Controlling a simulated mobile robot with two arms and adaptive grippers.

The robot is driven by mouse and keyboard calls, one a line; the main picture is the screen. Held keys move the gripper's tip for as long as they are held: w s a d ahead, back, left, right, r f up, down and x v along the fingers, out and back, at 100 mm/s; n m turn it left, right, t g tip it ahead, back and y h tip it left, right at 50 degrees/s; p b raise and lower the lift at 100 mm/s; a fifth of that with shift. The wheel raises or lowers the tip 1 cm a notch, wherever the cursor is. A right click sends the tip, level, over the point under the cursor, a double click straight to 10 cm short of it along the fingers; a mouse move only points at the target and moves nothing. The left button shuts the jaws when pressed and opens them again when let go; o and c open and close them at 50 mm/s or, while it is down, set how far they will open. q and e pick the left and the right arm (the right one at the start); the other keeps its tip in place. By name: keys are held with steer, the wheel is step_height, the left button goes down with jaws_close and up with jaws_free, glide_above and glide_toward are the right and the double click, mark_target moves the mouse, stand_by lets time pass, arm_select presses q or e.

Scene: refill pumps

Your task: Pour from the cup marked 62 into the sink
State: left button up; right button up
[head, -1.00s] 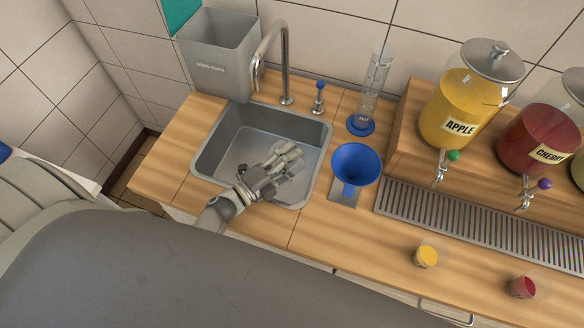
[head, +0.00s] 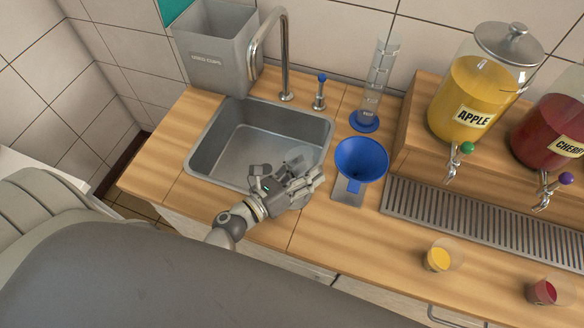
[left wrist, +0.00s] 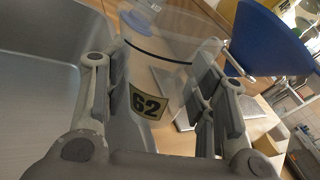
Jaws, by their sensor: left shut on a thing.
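The cup marked 62 (left wrist: 150,104) is clear, with a dark line around it and a yellow label. My left gripper (head: 290,183) is shut on it, over the front right rim of the sink. In the head view the cup (head: 299,156) is mostly hidden by the fingers and leans over the basin side. I cannot tell whether liquid is in it. The steel sink (head: 240,150) has an empty-looking basin. My right gripper is not in view.
A blue funnel (head: 360,160) on a stand is close right of my left gripper. A tall faucet (head: 285,60), a grey used-cups bin (head: 215,50) and a measuring cylinder (head: 375,85) stand behind. Cups of yellow (head: 438,258) and red (head: 543,291) liquid stand at the right front.

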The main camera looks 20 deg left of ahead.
arm_select(q)
steer(key=shift+s+d+f+m+b, duration=0.2)
steer(key=shift+d+m+b, duration=0.3)
steer(key=shift+m, duration=0.6)
steer(key=shift+r, duration=0.15)
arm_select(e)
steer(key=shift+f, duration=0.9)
